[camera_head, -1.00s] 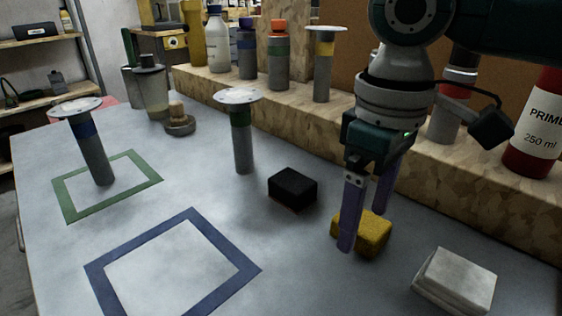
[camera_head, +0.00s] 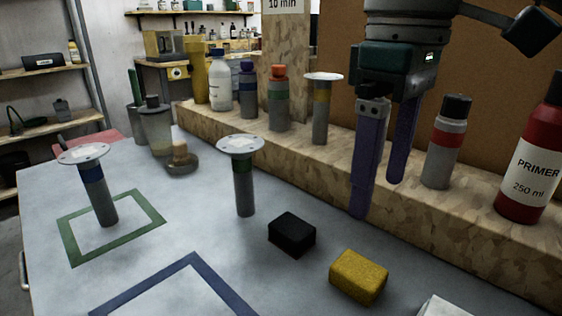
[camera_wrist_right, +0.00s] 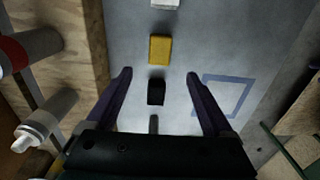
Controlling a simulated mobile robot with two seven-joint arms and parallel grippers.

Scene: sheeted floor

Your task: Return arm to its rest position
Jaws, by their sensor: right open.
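My right gripper (camera_head: 379,199) is raised above the table, in front of the wooden ledge, with its two purple fingers apart and nothing between them. In the right wrist view the fingers of the right gripper (camera_wrist_right: 160,75) are spread wide, with the table below. A yellow block (camera_head: 358,277) and a black block (camera_head: 292,234) lie on the table, apart from the gripper. They also show in the right wrist view, the yellow block (camera_wrist_right: 160,49) beyond the black block (camera_wrist_right: 156,92). My left gripper is not in view.
A blue-banded post (camera_head: 99,195) stands in the green square outline (camera_head: 152,205); a green-banded post (camera_head: 243,188) stands mid-table. The wooden ledge (camera_head: 400,212) carries several bottles, including a red primer bottle (camera_head: 535,160). A blue square outline (camera_head: 222,284) and a pale block (camera_head: 440,306) are at the front.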

